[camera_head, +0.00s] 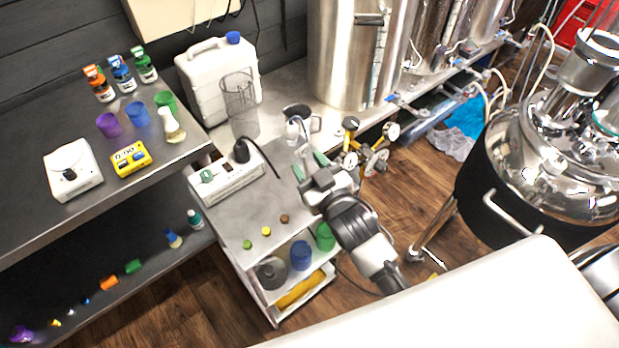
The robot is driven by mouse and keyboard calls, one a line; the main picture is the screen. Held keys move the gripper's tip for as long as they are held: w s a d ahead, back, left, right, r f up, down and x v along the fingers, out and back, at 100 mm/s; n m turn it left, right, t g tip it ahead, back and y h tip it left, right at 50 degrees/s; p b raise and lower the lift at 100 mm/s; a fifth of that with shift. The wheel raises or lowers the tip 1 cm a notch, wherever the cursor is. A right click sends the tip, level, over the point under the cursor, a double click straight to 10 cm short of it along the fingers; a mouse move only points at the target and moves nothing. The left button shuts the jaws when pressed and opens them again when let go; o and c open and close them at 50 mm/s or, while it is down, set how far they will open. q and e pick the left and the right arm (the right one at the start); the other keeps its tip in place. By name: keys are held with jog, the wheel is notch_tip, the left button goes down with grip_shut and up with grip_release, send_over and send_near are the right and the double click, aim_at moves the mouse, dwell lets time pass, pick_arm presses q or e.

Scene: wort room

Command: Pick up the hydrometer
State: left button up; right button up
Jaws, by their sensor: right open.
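I cannot make out the hydrometer for certain. A small, pale, glassy shape (298,132) stands on the metal cart just beyond my right gripper, and it is too small to identify. My right gripper (309,166) is open above the right side of the cart top (235,212), its greenish fingertips apart and pointing away from me toward that shape. I see nothing held between the fingers. My left gripper is not in view.
Small coloured pieces (266,231) lie on the cart's front. A dark bench (60,225) is at left.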

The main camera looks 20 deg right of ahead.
jog(key=w, duration=0.3)
jog(key=shift+w+a+p, duration=0.35)
jog(key=shift+w, duration=0.05)
jog(key=shift+s, duration=0.1)
jog(key=shift+c, duration=0.8)
grip_shut()
notch_tip(320, 180, up, 10)
